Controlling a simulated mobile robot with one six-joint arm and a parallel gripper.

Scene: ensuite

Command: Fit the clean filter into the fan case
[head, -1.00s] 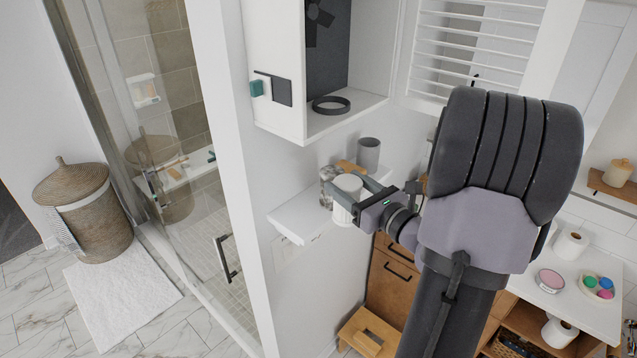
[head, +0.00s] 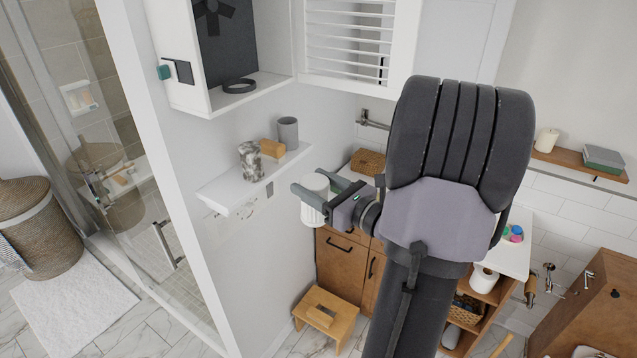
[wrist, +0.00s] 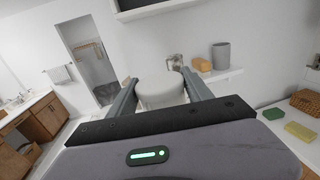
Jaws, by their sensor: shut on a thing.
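My gripper (head: 310,183) is shut on the clean filter (head: 313,207), a white cylinder with a plain top and ribbed side. It holds the filter upright in the air, right of and apart from the wall shelf. The filter also shows between the fingers in the wrist view (wrist: 160,90). The fan case (head: 208,109) is a white open-fronted box on the wall, up and left of my gripper. Inside are a dark back panel (head: 228,50), a black fan (head: 213,10) at the top edge of view and a black ring (head: 239,86) lying on its floor.
The white shelf (head: 222,193) below the case bears a marbled jar (head: 251,162), a tan block (head: 272,148) and a grey cup (head: 288,132). A teal knob (head: 164,72) sits at the case's left edge. A wooden stool (head: 325,314) stands below. Louvred shutters (head: 345,40) are right of the case.

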